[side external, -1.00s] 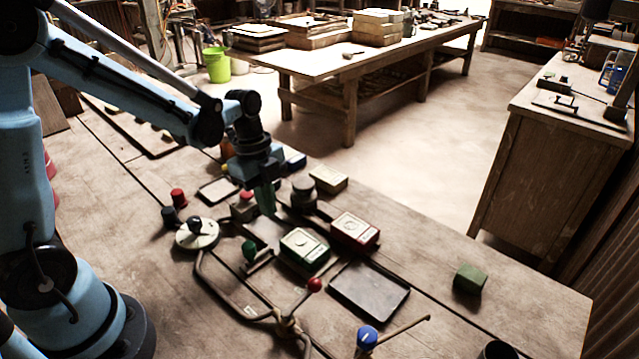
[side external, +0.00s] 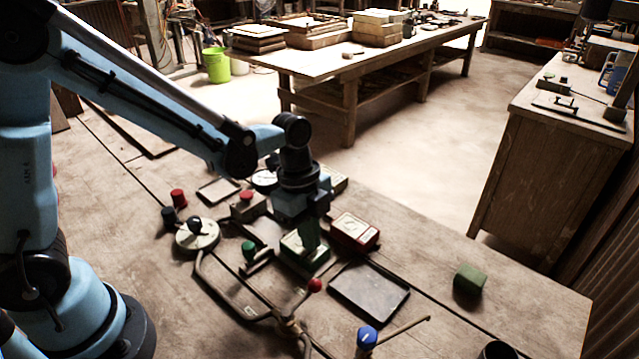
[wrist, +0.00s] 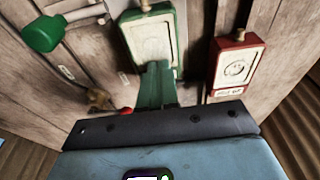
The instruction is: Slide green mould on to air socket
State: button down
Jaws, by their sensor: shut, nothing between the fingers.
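The green mould (side external: 291,246), a green block with a cream top panel, lies flat on the bench. It also shows in the wrist view (wrist: 150,38), its near edge partly hidden by my fingers. My gripper (side external: 311,246) is shut and empty, its green fingers pointing down at the near side of the mould. In the wrist view the fingertips (wrist: 157,66) overlap the mould's near edge; I cannot tell whether they touch it. I cannot pick out the air socket with certainty.
A red mould (side external: 354,231) stands just right of the green one. A green-knobbed lever (side external: 249,250) is at its left. A black tray (side external: 369,291), a red-balled lever (side external: 314,285) and a blue knob (side external: 367,337) are nearer.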

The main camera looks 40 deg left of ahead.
jog(key=shift+w+f, duration=0.1)
jog(key=shift+f, duration=0.2)
jog(key=a, duration=1.1)
jog(key=shift+r, duration=1)
notch_tip(320, 180, up, 11)
jog(key=a, duration=0.2)
jog(key=s+d+f+n+t+y, duration=0.1)
jog(key=s+n+t, duration=0.5)
jog(key=n, duration=1.2)
jog(key=shift+s+d+f+t+y, duration=0.2)
jog(key=shift+d+f+t+y, duration=0.25)
jog(key=shift+d, duration=0.65)
